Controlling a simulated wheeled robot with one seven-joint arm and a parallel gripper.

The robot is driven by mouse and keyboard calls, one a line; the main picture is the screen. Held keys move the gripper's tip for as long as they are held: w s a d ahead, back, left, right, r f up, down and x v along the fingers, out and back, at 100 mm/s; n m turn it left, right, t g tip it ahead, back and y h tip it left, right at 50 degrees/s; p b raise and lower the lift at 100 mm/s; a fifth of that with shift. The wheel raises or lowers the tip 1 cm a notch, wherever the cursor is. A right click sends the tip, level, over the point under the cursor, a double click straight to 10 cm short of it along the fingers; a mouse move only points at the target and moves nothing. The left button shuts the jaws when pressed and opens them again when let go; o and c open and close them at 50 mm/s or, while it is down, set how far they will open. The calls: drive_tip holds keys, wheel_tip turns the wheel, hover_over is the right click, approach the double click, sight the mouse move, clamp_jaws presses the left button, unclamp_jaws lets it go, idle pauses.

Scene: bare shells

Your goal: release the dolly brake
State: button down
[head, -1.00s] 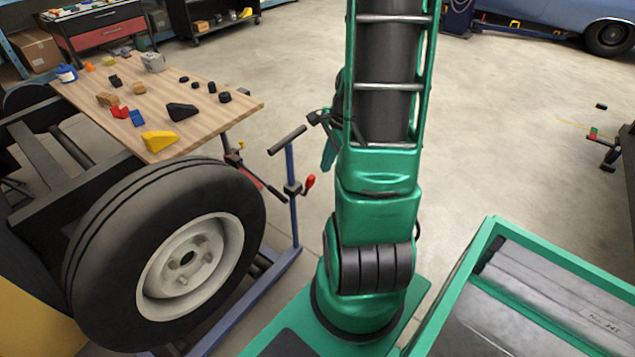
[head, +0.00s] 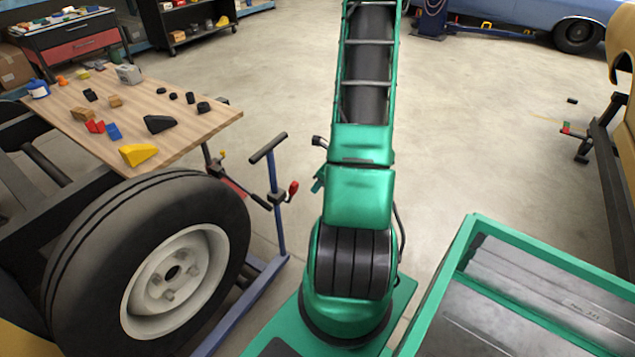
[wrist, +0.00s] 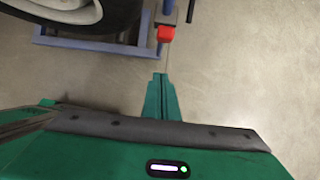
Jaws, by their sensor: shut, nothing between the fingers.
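The dolly is a blue frame (head: 243,305) on the floor with a large black tyre (head: 72,270) on it. A blue post with a dark crossbar (head: 268,148) rises from it. A small red-ended lever (head: 293,187) sticks out from the post. In the wrist view the red end (wrist: 166,33) is above the fingertips in the picture, with a gap of bare floor between. My gripper (wrist: 161,77) is shut and empty, pointing toward that red end. In the head view my arm hides most of the gripper.
A wooden worktop (head: 170,115) with blocks and small parts stands behind the tyre. A green-rimmed tray (head: 530,253) is at the lower right. A yellow shell on a dark stand (head: 615,180) is at the right edge. The floor between is open.

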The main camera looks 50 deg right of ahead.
sight(289, 193)
drive_tip(key=w+f, duration=0.4)
drive_tip(key=w, duration=0.2)
drive_tip(key=shift+w+a+f, duration=0.15)
drive_tip(key=shift+w+a, duration=0.05)
drive_tip(key=shift+a, duration=0.05)
idle(0.3)
